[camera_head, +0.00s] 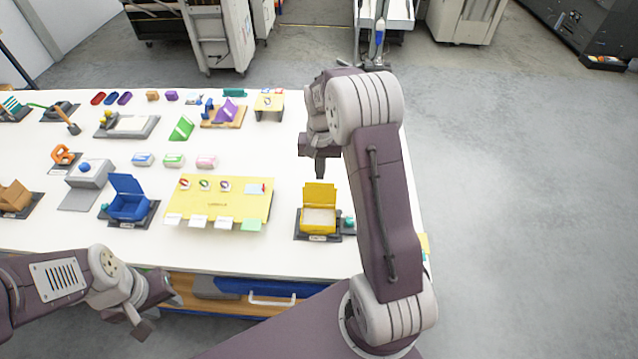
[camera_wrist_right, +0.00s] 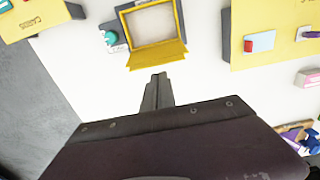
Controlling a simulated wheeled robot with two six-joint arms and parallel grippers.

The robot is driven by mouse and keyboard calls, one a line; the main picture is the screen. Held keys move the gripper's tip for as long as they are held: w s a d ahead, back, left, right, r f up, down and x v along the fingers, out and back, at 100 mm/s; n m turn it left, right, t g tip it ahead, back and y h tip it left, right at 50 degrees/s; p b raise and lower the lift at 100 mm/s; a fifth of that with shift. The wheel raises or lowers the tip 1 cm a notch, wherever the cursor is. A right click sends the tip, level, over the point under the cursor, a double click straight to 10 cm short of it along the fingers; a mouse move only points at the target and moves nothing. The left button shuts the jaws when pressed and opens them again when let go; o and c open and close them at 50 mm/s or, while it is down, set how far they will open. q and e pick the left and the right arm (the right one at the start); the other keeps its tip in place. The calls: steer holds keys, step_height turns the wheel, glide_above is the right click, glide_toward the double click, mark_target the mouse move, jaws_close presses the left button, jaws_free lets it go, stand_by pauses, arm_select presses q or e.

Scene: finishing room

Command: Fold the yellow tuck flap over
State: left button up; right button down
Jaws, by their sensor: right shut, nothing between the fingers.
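The yellow box (camera_head: 319,232) stands on a dark base near the right end of the table. Its yellow tuck flap (camera_head: 320,195) stands up at the box's far side, and the pale inside is uncovered. In the right wrist view the flap (camera_wrist_right: 158,55) runs along the box edge nearest my gripper. My right gripper (camera_head: 320,168) is shut and empty, pointing down just beyond the flap; it also shows in the right wrist view (camera_wrist_right: 158,80), with no clear contact. My left gripper (camera_head: 158,312) is open and empty at the table's front edge.
A yellow board (camera_head: 218,210) with tabs lies left of the box. A blue box (camera_head: 128,207) with a raised lid stands further left. A small teal knob (camera_head: 349,223) is right beside the yellow box. The table between them is clear.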

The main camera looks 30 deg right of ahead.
steer(key=shift+s+a+r, duration=0.15)
steer(key=shift+s+a, duration=0.15)
steer(key=shift+s, duration=0.15)
stand_by(0.5)
steer(key=shift+s+a, duration=0.2)
steer(key=shift+s, duration=0.25)
steer(key=shift+s+a, duration=0.3)
steer(key=shift+s, duration=0.1)
stand_by(0.6)
